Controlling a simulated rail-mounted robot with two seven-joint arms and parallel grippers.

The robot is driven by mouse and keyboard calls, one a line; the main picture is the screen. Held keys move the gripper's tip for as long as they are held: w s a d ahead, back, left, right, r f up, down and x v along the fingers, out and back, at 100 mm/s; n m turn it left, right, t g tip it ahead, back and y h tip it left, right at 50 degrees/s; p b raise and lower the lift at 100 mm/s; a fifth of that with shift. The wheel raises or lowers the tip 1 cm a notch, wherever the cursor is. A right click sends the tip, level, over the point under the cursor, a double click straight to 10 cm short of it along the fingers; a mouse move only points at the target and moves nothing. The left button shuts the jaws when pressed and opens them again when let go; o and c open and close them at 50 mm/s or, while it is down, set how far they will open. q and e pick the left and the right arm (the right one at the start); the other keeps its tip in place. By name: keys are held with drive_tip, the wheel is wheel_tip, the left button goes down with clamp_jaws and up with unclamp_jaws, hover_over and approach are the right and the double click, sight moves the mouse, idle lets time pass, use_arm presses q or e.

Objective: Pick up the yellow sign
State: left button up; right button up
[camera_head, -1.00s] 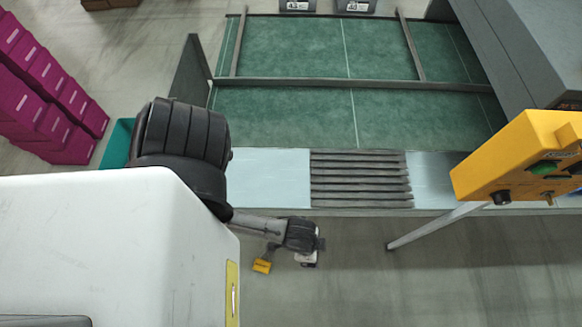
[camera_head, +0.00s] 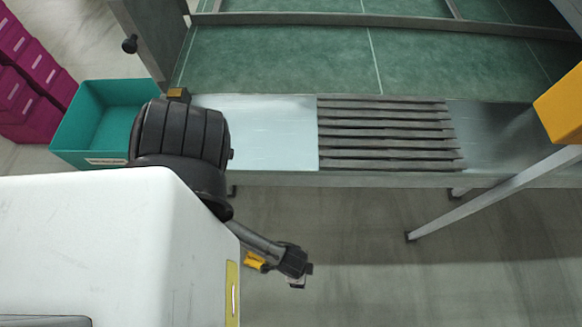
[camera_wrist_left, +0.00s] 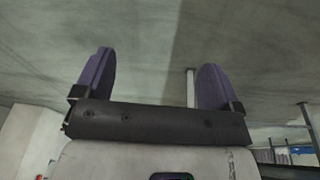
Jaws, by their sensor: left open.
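My left gripper (camera_head: 297,275) hangs low over the floor in front of the line in the head view. In the left wrist view my left gripper (camera_wrist_left: 156,62) is open, its two purple fingers wide apart with nothing held between them. A small yellow-orange block (camera_head: 178,94) sits at the left end of the line's pale plate, just past my black arm joint, which partly hides its surroundings. It is too small to tell whether it is the yellow sign. No yellow sign shows in the left wrist view. My right gripper is not in view.
A teal bin (camera_head: 88,122) stands left of the line, partly behind my arm. Dark slats (camera_head: 385,135) lie beside the pale plate (camera_head: 262,128). A yellow control box (camera_head: 562,108) is at the right edge, above a slanted metal leg (camera_head: 490,195).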

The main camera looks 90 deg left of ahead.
use_arm(q)
wheel_tip(320, 180, down, 13)
drive_tip(key=s+b, duration=0.2)
drive_tip(key=b, duration=0.6)
drive_tip(key=m+g+y+b, duration=0.1)
drive_tip(key=m+g+b, duration=0.1)
hover_over(252, 260)
drive_tip(key=w, duration=0.2)
wheel_tip(252, 260, down, 20)
drive_tip(key=shift+d+r, duration=0.1)
drive_tip(key=shift+r, duration=0.05)
drive_tip(key=shift+s+f+b, duration=0.15)
drive_tip(key=shift+f+b, duration=0.2)
drive_tip(key=shift+f, duration=0.25)
wheel_tip(252, 260, down, 6)
drive_tip(key=b, duration=0.6)
drive_tip(key=shift+f, duration=0.25)
